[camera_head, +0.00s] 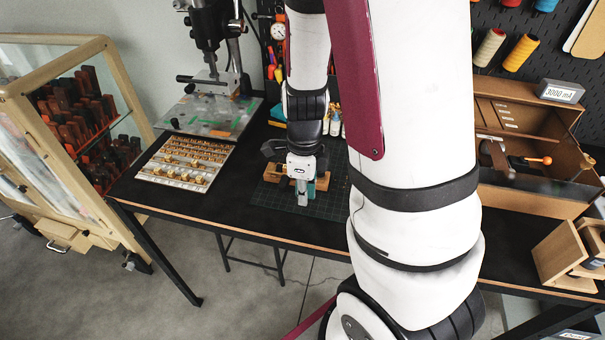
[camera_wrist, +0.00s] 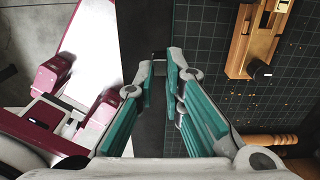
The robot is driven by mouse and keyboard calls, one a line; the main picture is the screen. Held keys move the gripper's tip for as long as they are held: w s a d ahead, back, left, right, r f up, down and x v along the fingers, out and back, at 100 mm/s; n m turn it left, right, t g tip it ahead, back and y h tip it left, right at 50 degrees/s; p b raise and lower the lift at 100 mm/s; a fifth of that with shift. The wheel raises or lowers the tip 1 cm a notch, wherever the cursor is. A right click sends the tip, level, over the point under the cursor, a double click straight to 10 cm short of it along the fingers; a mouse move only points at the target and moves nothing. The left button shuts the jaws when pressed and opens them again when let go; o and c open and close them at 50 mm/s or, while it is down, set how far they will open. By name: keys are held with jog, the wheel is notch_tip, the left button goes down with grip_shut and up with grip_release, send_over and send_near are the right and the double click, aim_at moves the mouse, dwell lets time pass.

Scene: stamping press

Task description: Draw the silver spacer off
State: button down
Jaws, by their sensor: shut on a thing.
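My gripper (camera_head: 302,196) is low over the front part of the green cutting mat (camera_head: 328,208), seen in the head view. In the wrist view its teal-padded fingers (camera_wrist: 160,70) come close together at the tips. A small grey piece, taken as the silver spacer (camera_wrist: 159,57), shows between the fingertips, mostly hidden by them. A wooden fixture with a dark knob (camera_wrist: 250,42) lies to the right of the fingers, apart from them. In the head view the gripper covers part of this fixture.
A tray of small brass-coloured pieces (camera_head: 186,163) lies left of the mat, before the press base (camera_head: 212,116). A wooden cabinet (camera_head: 490,205) stands on the right of the bench. The front bench edge (camera_head: 250,232) runs close by the gripper.

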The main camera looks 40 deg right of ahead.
jog(key=shift+s+a+r+p, duration=0.25)
jog(key=shift+s+r+p, duration=0.15)
jog(key=shift+r+p, duration=0.35)
jog(key=shift+s+a+r+p, duration=0.35)
jog(key=shift+r+p, duration=0.3)
jog(key=shift+r, duration=0.15)
jog(key=shift+s+a+r+p, duration=0.2)
jog(key=shift+s+r+p, duration=0.2)
jog(key=shift+r+p, duration=0.35)
